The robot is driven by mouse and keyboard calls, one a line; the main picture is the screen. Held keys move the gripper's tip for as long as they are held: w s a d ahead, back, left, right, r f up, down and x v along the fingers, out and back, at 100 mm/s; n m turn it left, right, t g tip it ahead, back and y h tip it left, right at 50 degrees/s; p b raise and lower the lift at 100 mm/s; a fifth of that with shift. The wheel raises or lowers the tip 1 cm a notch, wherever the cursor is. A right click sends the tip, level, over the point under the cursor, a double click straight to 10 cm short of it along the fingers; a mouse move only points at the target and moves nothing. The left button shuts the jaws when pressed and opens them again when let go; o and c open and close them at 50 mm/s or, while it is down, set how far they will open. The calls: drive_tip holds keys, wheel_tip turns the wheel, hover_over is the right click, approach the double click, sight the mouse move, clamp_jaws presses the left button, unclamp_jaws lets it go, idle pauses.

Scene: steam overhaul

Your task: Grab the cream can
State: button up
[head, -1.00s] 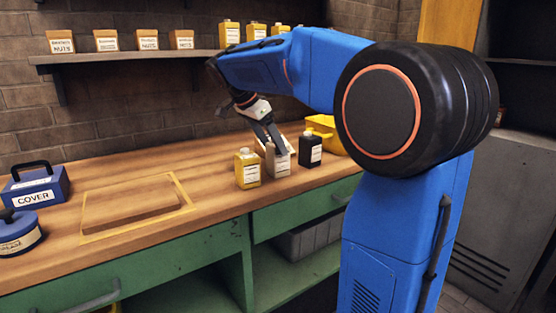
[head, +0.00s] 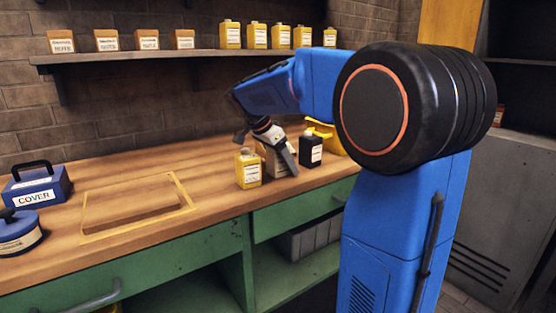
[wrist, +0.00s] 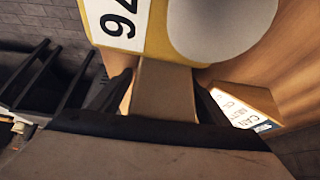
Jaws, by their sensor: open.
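The cream can (head: 273,163) stands on the wooden bench between a yellow can (head: 248,169) and a black can (head: 311,149). In the head view it is mostly hidden behind my gripper (head: 284,157), which is tilted down over it. My gripper is open, with a finger across the can's right side; contact cannot be told. In the wrist view a tan block-like surface (wrist: 163,90) shows between the dark fingers, probably the cream can. A labelled can (wrist: 243,104) lies to the right there; I cannot tell which one.
A yellow container (head: 325,134) stands behind the black can. A blue COVER box (head: 36,188) and a round blue tin (head: 18,234) are at the left. The bench's framed recess (head: 135,209) is free of cans. A shelf (head: 140,57) with several boxes and cans runs above.

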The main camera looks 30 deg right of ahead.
drive_tip(key=c, duration=1.5)
drive_tip(key=shift+r, duration=0.1)
